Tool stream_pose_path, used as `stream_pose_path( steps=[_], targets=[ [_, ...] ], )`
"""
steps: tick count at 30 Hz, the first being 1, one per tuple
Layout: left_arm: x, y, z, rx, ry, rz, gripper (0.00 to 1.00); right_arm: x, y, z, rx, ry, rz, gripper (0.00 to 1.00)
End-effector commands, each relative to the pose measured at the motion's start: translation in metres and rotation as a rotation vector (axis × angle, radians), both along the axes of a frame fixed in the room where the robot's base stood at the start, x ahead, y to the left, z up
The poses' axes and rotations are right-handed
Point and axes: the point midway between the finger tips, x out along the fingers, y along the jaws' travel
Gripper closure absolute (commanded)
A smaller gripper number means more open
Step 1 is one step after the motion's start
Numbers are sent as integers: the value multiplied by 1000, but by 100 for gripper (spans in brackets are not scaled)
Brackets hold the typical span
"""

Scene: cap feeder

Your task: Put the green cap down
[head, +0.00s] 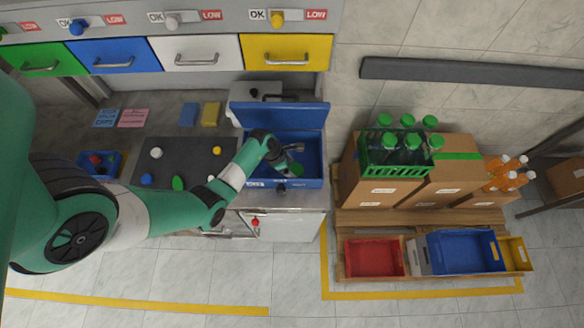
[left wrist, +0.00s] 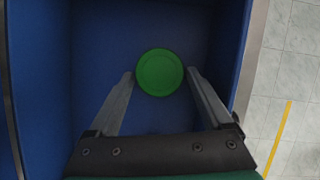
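A round green cap (left wrist: 160,72) shows in the left wrist view between the two fingertips of my left gripper (left wrist: 160,74). The fingertips meet its left and right edges, and its flat face is toward the camera. Blue walls and a blue floor of the open box (left wrist: 100,35) surround it. In the head view my left gripper (head: 294,168) reaches down into the blue box (head: 308,183) on the counter. The cap's gap to the box floor is hard to judge. My right gripper is in neither view.
A dark mat (head: 150,172) with several loose caps, one green (head: 178,183), lies left of the box. Coloured drawers (head: 287,53) stand behind. Cartons (head: 445,185), a green crate of bottles (head: 390,160) and a red bin (head: 373,258) stand at right.

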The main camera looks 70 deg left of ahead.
Motion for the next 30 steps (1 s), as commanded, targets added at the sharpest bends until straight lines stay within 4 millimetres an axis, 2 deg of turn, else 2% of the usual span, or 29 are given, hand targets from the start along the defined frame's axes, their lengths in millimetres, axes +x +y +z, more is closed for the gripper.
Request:
stream_pose_path(
  steps=[4,7,15,21,24,30],
  targets=[
    [0,0,2,0,0,0,16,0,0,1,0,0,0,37],
    [-3,1,13,1,-1,0,16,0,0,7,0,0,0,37],
    [-26,5,72,2,-2,2,16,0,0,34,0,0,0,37],
    [-41,7,106,2,-1,1,16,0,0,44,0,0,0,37],
    [-44,7,113,0,0,0,16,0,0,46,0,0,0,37],
    [-45,7,114,-1,0,0,16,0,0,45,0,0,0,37]
  ],
)
